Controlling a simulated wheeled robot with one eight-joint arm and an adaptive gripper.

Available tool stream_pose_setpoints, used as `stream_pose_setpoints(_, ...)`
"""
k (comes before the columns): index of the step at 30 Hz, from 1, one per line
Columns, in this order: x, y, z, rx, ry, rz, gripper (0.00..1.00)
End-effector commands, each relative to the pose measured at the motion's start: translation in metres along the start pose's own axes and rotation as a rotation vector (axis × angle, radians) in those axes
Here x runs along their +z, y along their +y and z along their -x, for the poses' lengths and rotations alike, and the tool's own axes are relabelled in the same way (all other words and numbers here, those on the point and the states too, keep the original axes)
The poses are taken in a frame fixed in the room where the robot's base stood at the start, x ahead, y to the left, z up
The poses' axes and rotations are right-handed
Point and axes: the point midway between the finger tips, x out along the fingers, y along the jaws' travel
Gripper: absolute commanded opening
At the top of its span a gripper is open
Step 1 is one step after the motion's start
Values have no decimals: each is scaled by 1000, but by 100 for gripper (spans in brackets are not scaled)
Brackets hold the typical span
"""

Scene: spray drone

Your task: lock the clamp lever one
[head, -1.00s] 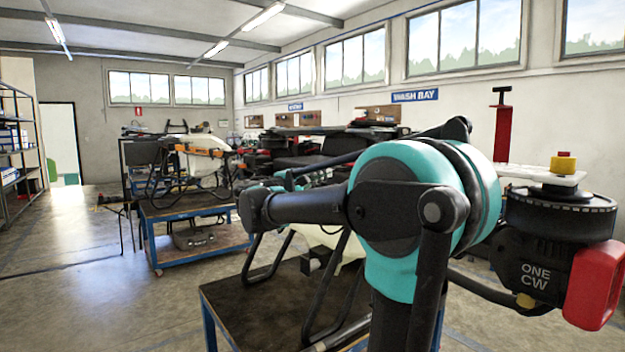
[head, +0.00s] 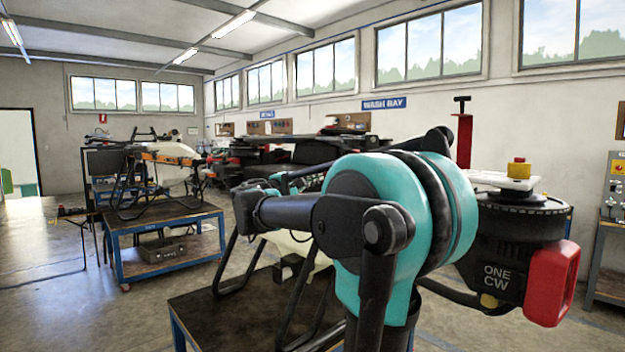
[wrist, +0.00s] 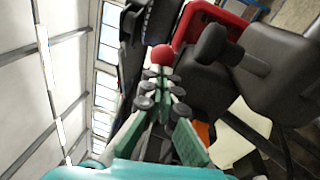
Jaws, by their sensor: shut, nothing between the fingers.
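My gripper (wrist: 162,80) is shut in the wrist view, its dark jointed fingers drawn together with green pads behind. Nothing shows between the fingers. A red ball-shaped knob (wrist: 163,55) lies just beyond the fingertips; I cannot tell whether they touch it, or whether it belongs to clamp lever one. In the head view, a black drone motor marked ONE CW (head: 497,275) with a red part (head: 552,283) stands at the right, beyond my teal and black arm. My fingers are not clear in that view. No lever can be made out with certainty there.
A dark-topped bench (head: 215,297) stands below my arm. Another blue-framed table (head: 160,220) with a drone stands at left. In the wrist view a red frame (wrist: 205,15) and a black knob (wrist: 212,42) lie close beyond the fingers. Open floor (head: 60,300) is at left.

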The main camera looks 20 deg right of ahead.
Motion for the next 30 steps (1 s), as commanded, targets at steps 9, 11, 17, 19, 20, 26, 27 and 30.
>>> stream_pose_setpoints(9, 10, -2, -12, 0, -4, 1, 0)
stream_pose_setpoints(11, 11, -2, -12, 0, -4, 1, 0)
stream_pose_setpoints(17, 11, -2, -12, 0, -6, 1, 0)
stream_pose_setpoints(19, 11, -2, -12, 0, -6, 1, 0)
stream_pose_setpoints(20, 10, -2, -11, 0, -6, 1, 0)
stream_pose_setpoints(26, -4, 0, 3, 0, -2, 0, 0)
stream_pose_setpoints(27, -9, 1, 8, 0, 0, 0, 0)
stream_pose_setpoints(30, -21, 0, 21, 0, 1, 0, 0)
